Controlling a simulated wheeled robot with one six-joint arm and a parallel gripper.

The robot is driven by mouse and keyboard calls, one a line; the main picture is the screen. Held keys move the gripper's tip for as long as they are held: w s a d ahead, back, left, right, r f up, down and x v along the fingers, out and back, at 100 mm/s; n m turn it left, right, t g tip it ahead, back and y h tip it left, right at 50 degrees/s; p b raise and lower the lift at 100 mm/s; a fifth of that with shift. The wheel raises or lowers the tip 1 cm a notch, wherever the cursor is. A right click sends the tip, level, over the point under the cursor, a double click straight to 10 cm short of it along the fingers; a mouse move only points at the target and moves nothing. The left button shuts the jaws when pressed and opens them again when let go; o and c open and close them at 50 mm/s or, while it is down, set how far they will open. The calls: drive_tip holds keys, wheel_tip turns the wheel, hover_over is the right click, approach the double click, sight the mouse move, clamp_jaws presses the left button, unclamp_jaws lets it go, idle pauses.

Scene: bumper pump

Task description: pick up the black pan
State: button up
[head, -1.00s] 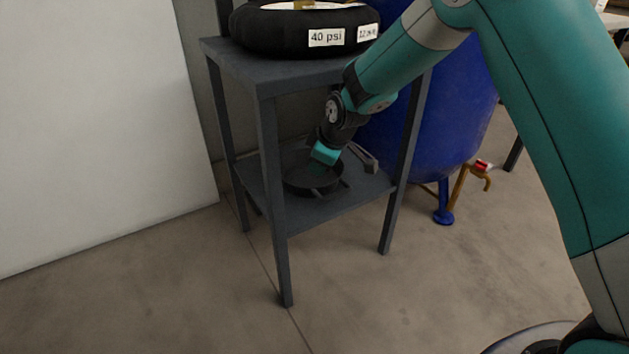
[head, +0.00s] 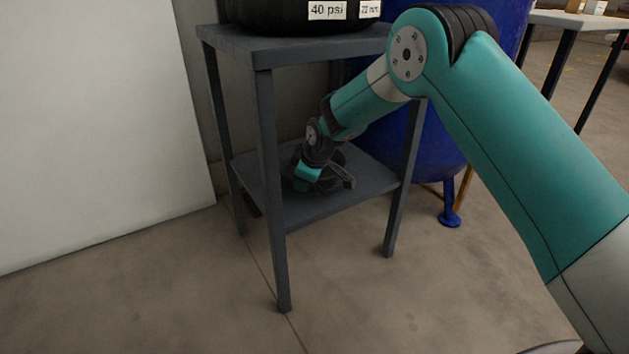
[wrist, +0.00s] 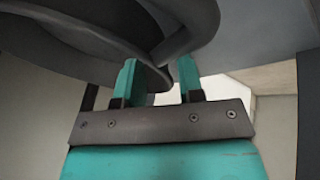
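The black pan (head: 332,160) is on the lower shelf of a grey stand, mostly hidden behind my gripper in the head view. Its dark curved body also shows at the top of the wrist view (wrist: 75,38). My gripper (wrist: 157,62) is at the pan, its two teal fingers apart with a gap between them. Part of the pan lies just beyond and between the fingertips. I cannot tell whether either finger touches it. In the head view my gripper (head: 307,174) is low over the shelf.
The grey stand (head: 270,140) has legs around the lower shelf and a top board above my wrist. A black tire (head: 270,16) lies on top. A blue tank (head: 440,150) stands behind on the right. A white panel (head: 90,130) is on the left.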

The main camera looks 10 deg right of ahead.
drive_tip(key=shift+c, duration=0.2)
clamp_jaws()
